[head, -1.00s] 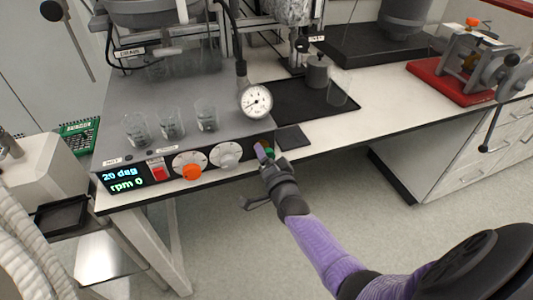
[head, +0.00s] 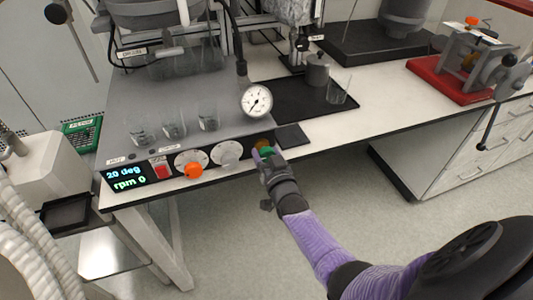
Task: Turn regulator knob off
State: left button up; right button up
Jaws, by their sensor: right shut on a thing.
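The control panel (head: 226,155) runs along the front edge of the grey reactor base. It carries a lit display reading 20 deg and rpm 0, a red switch (head: 162,170), an orange knob (head: 194,170) and a pale grey knob (head: 228,153). My right gripper (head: 264,155) is at the panel's right end, shut on a small green knob (head: 267,150), which I take to be the regulator knob. The fingers hide most of it, so its setting cannot be read. A round pressure gauge (head: 257,101) stands just above. My left gripper is not in view.
Several glass beakers (head: 174,127) stand on the base behind the panel. A black tray (head: 300,108) with a grey weight and a beaker lies to the right. A red-based device (head: 455,83) is at the far right. The floor before the bench is clear.

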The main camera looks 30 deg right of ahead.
jog(key=shift+f+n, duration=0.1)
jog(key=shift+n, duration=0.3)
jog(key=o, duration=1.3)
jog(key=shift+s, duration=0.15)
jog(key=p+v, duration=0.3)
jog(key=v, duration=0.6)
jog(key=shift+s+a+p, duration=0.1)
jog(key=shift+s+p, duration=0.2)
jog(key=shift+s, duration=0.05)
